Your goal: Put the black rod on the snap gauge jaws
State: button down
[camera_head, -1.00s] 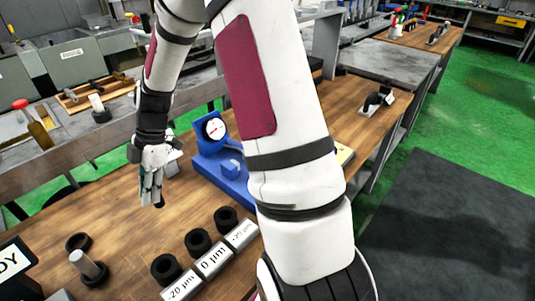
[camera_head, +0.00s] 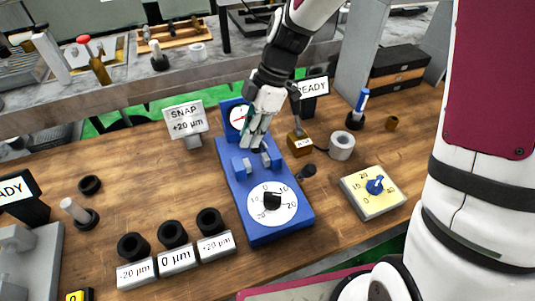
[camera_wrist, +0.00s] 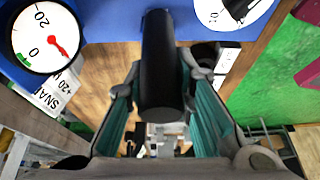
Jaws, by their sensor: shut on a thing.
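The blue snap gauge (camera_head: 238,207) stands on the wooden bench, with a red-needle dial (camera_head: 239,117) at its back and a white scale with a black knob (camera_head: 272,201) at its front. Its two blue jaws, a left jaw (camera_head: 242,166) and a right jaw (camera_head: 270,157), stand between them. My gripper (camera_head: 256,141) is over the gauge, just behind the jaws. In the wrist view, my gripper (camera_wrist: 163,105) is shut on the black rod (camera_wrist: 162,65), which lies between the teal finger pads. The rod cannot be made out in the head view, so its contact with the jaws is unclear.
Three labelled blocks with black rings, including the 0 µm block (camera_head: 176,259), stand left of the gauge. A SNAP +20 µm sign (camera_head: 186,119) is behind left. A yellow dial box (camera_head: 372,193) and a white roll (camera_head: 341,146) are right.

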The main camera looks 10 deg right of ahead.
aim_at(252, 151)
jog(key=shift+f, duration=3.8)
jog(key=shift+f, duration=0.1)
jog(key=c, duration=1.4)
grip_release()
jog(key=v, duration=1.2)
jog(key=shift+r, duration=0.2)
